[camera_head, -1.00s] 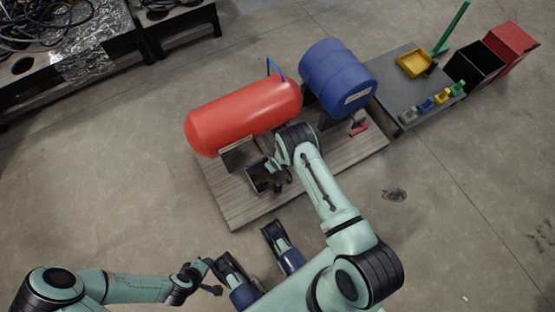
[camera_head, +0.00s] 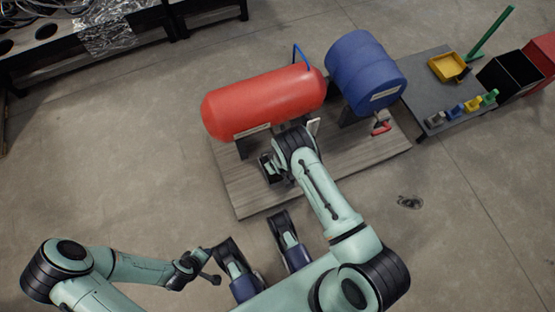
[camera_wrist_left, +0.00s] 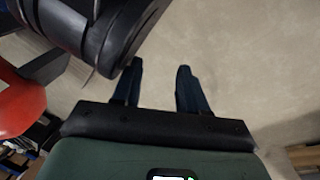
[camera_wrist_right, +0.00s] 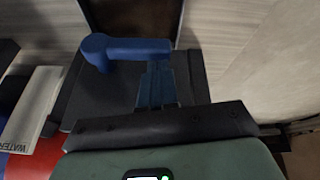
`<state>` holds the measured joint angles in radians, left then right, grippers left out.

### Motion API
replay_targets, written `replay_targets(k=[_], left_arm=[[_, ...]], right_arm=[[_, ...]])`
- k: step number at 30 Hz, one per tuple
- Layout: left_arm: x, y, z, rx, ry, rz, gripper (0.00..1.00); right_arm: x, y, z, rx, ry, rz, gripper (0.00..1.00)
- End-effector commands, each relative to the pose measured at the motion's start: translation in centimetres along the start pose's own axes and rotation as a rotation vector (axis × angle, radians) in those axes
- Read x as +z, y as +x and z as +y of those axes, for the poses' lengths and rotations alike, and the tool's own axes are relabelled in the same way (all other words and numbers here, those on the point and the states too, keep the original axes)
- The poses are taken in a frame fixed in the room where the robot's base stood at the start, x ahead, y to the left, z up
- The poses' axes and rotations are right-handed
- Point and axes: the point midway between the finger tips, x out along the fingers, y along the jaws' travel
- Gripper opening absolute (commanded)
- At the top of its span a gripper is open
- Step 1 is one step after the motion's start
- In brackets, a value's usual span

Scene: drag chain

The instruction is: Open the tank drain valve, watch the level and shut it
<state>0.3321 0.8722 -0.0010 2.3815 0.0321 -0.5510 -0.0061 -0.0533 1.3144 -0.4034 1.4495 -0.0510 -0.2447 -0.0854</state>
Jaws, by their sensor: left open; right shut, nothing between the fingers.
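The red tank (camera_head: 265,103) lies on its side on a wooden platform, with a blue pipe (camera_head: 297,52) at its top. In the right wrist view a blue elbow-shaped handle (camera_wrist_right: 120,50) stands right at the fingertips of my right gripper (camera_wrist_right: 157,82). My right gripper is shut and empty; whether it touches the handle I cannot tell. In the head view my right wrist hides it in front of the tank. A small dark box (camera_head: 266,169) below the tank is partly covered. A level gauge is not clear. My left gripper (camera_wrist_left: 160,88) is open and empty, away from the tank.
A white label (camera_wrist_right: 30,105) reads "WATER". A grey table (camera_head: 432,98) holds a yellow tray (camera_head: 450,67). The floor left of the platform (camera_head: 242,208) is clear.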

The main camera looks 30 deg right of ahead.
Motion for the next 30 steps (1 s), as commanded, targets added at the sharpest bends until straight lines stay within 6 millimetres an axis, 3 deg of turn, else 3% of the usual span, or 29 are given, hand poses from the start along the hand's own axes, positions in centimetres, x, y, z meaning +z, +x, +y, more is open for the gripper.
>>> replay_targets(k=[12, 30], left_arm=[[2.6, 1.8, -2.1, -0.039, -0.024, -0.086, 0.43], [3.0, 2.0, -2.4, -0.044, -0.027, -0.099, 0.43]], right_arm=[[0.5, 1.6, -1.1, -0.002, -0.001, 0.000, 0.00], [0.4, 1.9, -1.5, -0.007, 0.001, 0.006, 0.00]])
